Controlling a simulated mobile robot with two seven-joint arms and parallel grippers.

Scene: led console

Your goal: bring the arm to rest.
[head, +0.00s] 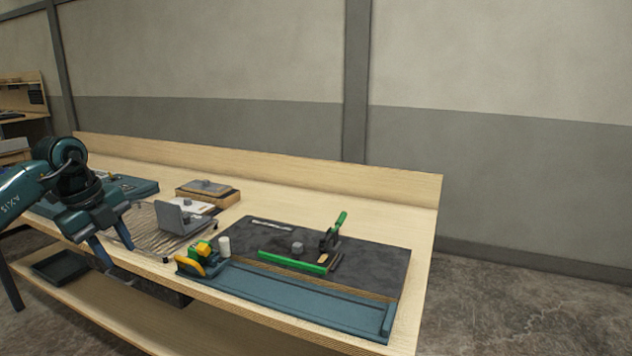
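My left arm comes in from the left edge, and its gripper (119,256) hangs at the front left of the workbench (300,190). Its two fingers point down and stand apart, with nothing visible between them. They are in front of a wire rack (150,236), close to the bench's front edge; I cannot tell whether they touch anything. My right gripper is not in view.
A dark mat (375,258) with a green-handled clamp (333,232) lies at the right, behind a blue rail (290,292). A yellow-green device (200,258) and white cylinder (224,247) stand left of it. A lower shelf (110,308) runs beneath. The bench's back right is clear.

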